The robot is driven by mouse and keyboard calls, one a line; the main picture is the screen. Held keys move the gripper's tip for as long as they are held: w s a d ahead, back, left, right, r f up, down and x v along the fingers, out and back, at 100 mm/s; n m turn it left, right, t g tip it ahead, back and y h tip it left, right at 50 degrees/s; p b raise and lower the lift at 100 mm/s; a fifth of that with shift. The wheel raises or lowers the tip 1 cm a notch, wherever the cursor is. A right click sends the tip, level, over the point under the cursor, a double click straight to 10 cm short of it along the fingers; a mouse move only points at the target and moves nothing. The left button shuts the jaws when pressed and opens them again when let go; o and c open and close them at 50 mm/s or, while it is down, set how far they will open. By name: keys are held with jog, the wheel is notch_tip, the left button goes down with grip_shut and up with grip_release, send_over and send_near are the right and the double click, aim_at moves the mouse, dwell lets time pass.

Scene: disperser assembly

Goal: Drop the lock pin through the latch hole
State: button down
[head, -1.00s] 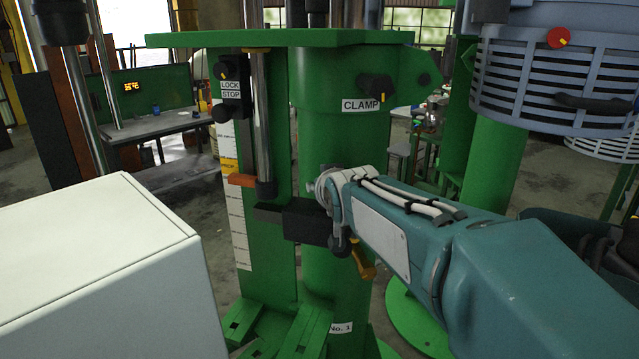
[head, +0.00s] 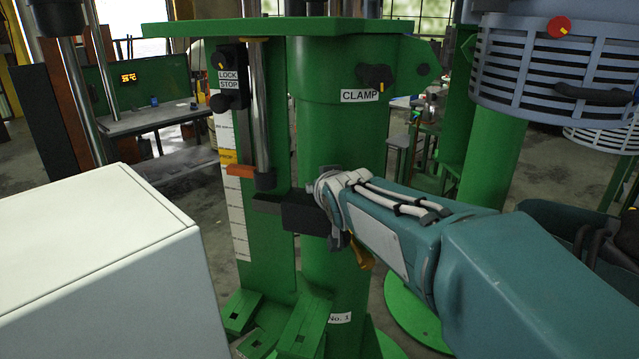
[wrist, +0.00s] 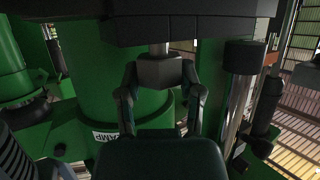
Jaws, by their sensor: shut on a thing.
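My gripper (wrist: 160,74) is shut on the lock pin (wrist: 160,70), seen as a grey faceted head between both fingertips in the wrist view. A short bright shaft runs from the head toward a dark block (wrist: 185,28) at the top of that view. How far the shaft sits in the latch hole is hidden. In the head view the dark block (head: 305,218) juts beside the green column (head: 335,140), and my wrist is right against it. My arm hides the pin there. An orange-brown piece (head: 361,253) shows just below my wrist.
The CLAMP knob (head: 376,77) and LOCK STOP knobs (head: 222,78) sit above. A bright vertical rod (head: 259,110) with a dark end stands left of the block, beside an orange pointer (head: 239,171). A white cabinet (head: 95,260) fills the lower left. A slatted grey housing (head: 570,75) hangs at right.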

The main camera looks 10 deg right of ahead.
jog(key=shift+f, duration=0.5)
jog(key=shift+c, duration=0.8)
grip_release()
jog(key=v, duration=1.2)
jog(key=shift+s+f, duration=0.1)
jog(key=shift+f, duration=0.05)
